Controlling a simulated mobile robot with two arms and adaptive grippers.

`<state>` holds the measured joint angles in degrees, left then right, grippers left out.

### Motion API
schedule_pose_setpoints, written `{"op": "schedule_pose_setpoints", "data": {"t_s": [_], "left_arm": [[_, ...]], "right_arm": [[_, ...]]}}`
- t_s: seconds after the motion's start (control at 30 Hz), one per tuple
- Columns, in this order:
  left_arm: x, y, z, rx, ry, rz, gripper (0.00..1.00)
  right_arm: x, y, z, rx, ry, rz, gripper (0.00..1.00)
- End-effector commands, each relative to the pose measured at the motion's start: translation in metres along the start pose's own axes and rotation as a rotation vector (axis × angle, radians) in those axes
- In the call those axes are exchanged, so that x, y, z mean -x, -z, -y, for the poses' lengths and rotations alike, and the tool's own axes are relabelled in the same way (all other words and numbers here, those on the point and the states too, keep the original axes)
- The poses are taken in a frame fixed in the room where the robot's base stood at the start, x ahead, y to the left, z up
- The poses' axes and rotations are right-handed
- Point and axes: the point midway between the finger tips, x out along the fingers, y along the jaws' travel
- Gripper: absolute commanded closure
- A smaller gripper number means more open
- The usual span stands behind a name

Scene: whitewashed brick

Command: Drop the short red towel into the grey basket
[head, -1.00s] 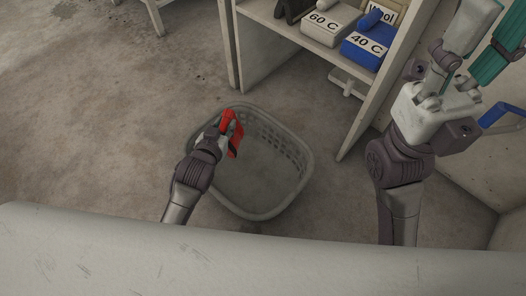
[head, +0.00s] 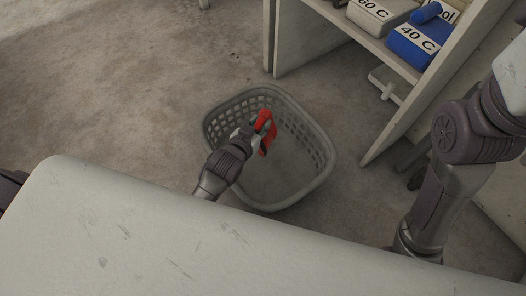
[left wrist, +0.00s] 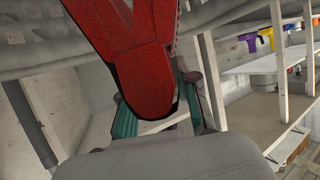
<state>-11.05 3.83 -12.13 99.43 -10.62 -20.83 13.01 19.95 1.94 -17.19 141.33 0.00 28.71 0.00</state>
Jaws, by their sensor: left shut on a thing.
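The short red towel (head: 267,130) is held by my left gripper (head: 258,132) and hangs over the grey basket (head: 321,181) in the head view. In the left wrist view the red towel (left wrist: 150,70) fills the top middle, between the green-padded fingers. The basket stands on the floor, and its visible inside looks empty. The gripper appears within the basket's outline, near its left side; its exact height against the rim is hard to tell. My right arm shows at the right of the head view, but its gripper is out of frame.
A shelf unit (head: 392,126) stands right of the basket, holding a blue box marked 40 C (head: 421,42) and a grey box marked 60 C (head: 379,12). The floor (head: 120,90) left of the basket is clear.

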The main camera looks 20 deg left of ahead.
Motion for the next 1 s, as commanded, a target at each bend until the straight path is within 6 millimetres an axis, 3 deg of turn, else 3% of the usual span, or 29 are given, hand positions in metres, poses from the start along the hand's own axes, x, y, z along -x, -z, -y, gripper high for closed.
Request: {"op": "schedule_pose_setpoints", "data": {"t_s": [0.33, 0.37, 0.5, 0.83, 1.0], "left_arm": [[-0.001, -0.001, 0.000, 0.000, 0.000, -0.001, 1.00], [-0.001, -0.001, 0.000, 0.000, 0.000, -0.001, 0.65], [-0.001, -0.001, 0.000, 0.000, 0.000, -0.001, 0.41], [0.001, -0.002, 0.000, 0.000, 0.000, 0.001, 0.40], [0.019, -0.003, 0.000, 0.000, 0.000, 0.002, 0.40]], "right_arm": [[-0.002, 0.002, 0.001, 0.001, 0.004, -0.009, 0.60], [-0.002, 0.002, 0.001, 0.001, 0.004, -0.009, 0.60], [-0.002, 0.002, 0.001, 0.001, 0.004, -0.009, 0.60], [-0.002, 0.001, 0.000, 0.001, 0.002, -0.008, 0.60], [-0.002, 0.001, 0.000, 0.001, 0.003, -0.008, 0.60]]}}
